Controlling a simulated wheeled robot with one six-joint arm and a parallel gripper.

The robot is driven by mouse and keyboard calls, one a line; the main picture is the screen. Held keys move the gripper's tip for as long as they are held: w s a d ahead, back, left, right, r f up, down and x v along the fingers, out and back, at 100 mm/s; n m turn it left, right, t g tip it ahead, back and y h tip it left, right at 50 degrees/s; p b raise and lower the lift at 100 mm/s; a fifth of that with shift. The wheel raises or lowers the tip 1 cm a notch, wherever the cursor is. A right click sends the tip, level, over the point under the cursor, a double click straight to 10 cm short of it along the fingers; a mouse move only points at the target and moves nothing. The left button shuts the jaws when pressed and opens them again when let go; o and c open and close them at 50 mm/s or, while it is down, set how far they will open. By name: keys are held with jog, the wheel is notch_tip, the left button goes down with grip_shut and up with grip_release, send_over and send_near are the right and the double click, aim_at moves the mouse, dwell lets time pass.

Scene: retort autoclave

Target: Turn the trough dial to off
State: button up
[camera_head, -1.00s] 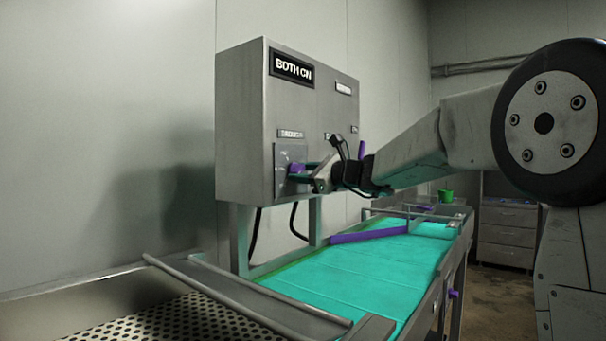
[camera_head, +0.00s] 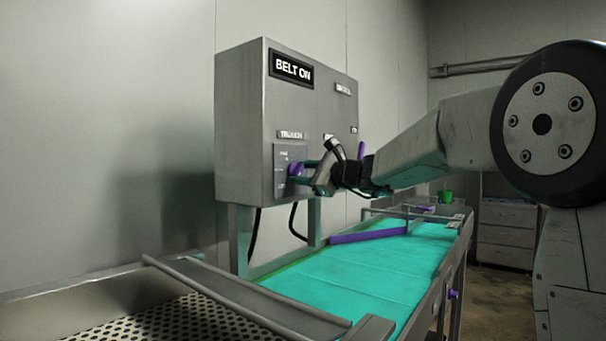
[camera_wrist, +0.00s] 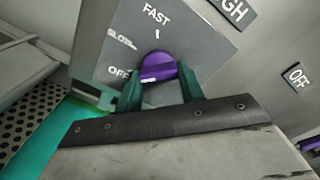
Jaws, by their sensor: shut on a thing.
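The trough dial is a purple knob (camera_head: 295,169) on a small grey plate at the lower left of the control box front. In the wrist view the dial (camera_wrist: 158,66) sits between labels FAST above, SLOW at upper left and OFF at left. Its white mark is at its lower left, on the side of OFF. My gripper (camera_head: 305,168) is shut on the dial, with a green finger on each side; the fingers also show in the wrist view (camera_wrist: 159,86). The display (camera_head: 291,69) on the box reads BELT ON.
The grey control box (camera_head: 240,120) stands on legs behind a turquoise belt (camera_head: 340,275). A purple bar (camera_head: 368,236) crosses the belt. Another purple control (camera_head: 361,150) shows right of my gripper. A perforated metal tray (camera_head: 150,312) is at front left.

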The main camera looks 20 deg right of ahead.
jog(key=o, duration=1)
jog(key=shift+s+d, duration=0.1)
jog(key=v, duration=0.7)
jog(key=shift+s+d, duration=0.2)
jog(key=shift+s, duration=0.05)
